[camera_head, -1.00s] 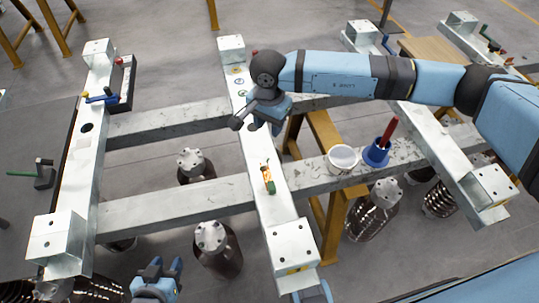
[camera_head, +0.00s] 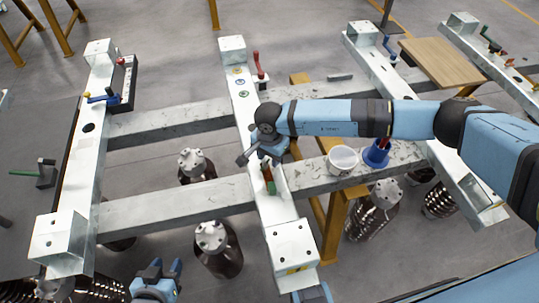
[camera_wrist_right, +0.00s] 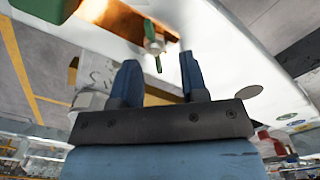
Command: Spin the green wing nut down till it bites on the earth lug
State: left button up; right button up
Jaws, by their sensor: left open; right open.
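My right gripper (camera_head: 262,157) is open just beyond the nut. Its two blue fingers (camera_wrist_right: 160,72) are apart and empty, with the nut past their tips. I cannot make out the earth lug or whether the nut touches it. My left gripper (camera_head: 160,271) is open and empty at the bottom left.
A white tub (camera_head: 342,160) and a blue cup (camera_head: 376,155) with a red handle stand on the cross beam to the right. A red lever (camera_head: 258,65) stands farther along the middle beam. Ribbed brown insulators (camera_head: 217,248) sit below the frame.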

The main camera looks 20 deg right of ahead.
grip_shut()
jog(key=shift+m, duration=0.3)
jog(key=shift+s+d+m+b, duration=0.2)
jog(key=shift+m+b, duration=0.15)
jog(key=shift+m, duration=0.65)
jog(key=m, duration=0.3)
jog(key=shift+s+d, duration=0.1)
jog(key=shift+s, duration=0.25)
jog(key=m, duration=0.2)
jog(key=s+m+b, duration=0.1)
jog(key=m, duration=0.2)
jog(key=shift+m, duration=0.3)
grip_release()
